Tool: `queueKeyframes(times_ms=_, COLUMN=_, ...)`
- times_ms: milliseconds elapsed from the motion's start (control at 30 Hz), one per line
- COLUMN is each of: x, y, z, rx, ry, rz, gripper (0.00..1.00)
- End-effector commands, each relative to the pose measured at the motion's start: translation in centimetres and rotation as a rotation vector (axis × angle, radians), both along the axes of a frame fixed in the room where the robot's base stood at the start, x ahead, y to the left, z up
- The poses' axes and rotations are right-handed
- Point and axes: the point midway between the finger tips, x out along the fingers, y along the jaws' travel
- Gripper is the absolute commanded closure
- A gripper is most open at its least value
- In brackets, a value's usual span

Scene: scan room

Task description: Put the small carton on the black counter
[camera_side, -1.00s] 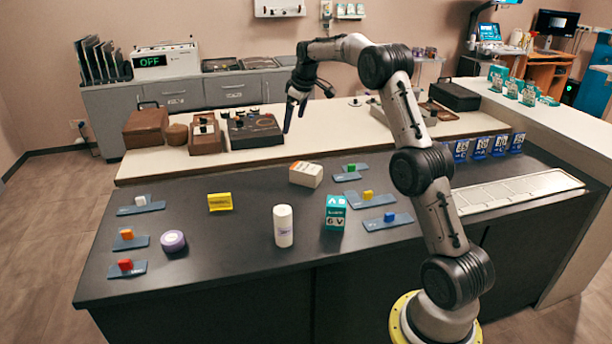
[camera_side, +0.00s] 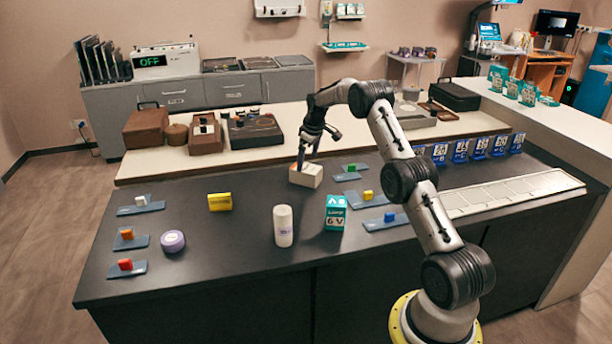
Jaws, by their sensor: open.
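The small carton, a white and brown box (camera_side: 309,178), lies on the black counter (camera_side: 240,240) near its back edge, close to the raised cream shelf. My gripper (camera_side: 301,164) points down right at the carton, its fingers at the carton's top left part. The gripper is open. The fingertips are small and partly merge with the box, so I cannot tell whether they touch it or straddle it. A teal and white carton marked 6 V (camera_side: 335,213) stands upright on the counter further forward and to the right.
A white bottle (camera_side: 283,226), a yellow box (camera_side: 220,202) and a purple roll (camera_side: 173,241) stand on the counter. Small coloured blocks on blue-grey plates line both sides. The cream shelf (camera_side: 350,160) rises behind. The counter's front middle is clear.

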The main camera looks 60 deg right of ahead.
Motion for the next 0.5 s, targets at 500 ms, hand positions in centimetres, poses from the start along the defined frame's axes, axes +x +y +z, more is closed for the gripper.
queueKeyframes(times_ms=500, x=0.9, y=-0.6, z=-4.8, rx=0.001, ry=0.002, rz=0.000, gripper=0.00)
